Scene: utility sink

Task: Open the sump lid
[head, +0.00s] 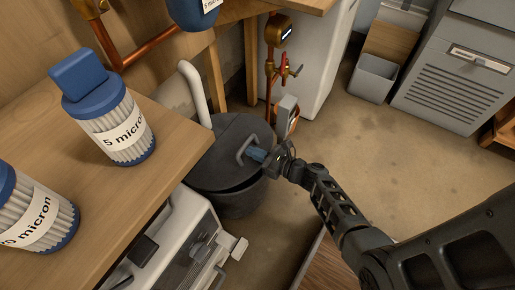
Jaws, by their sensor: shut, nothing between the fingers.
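The sump (243,204) is a dark grey round bucket on the floor in the head view, partly under the wooden worktop's edge. Its dark lid (215,165) lies on top, with a dark gap visible along the front rim, so it seems slightly tilted. A grey loop handle (243,147) stands on the lid. My gripper (256,154) is right at the handle's right side, its bluish fingers shut with nothing between them. Whether the fingers touch the handle, or reach under it, I cannot tell.
A wooden worktop (160,185) with filter cartridges (119,128) stands at the left. A white pipe (195,92) rises behind the lid. A grey bin (374,78) stands farther back. The floor at right is open.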

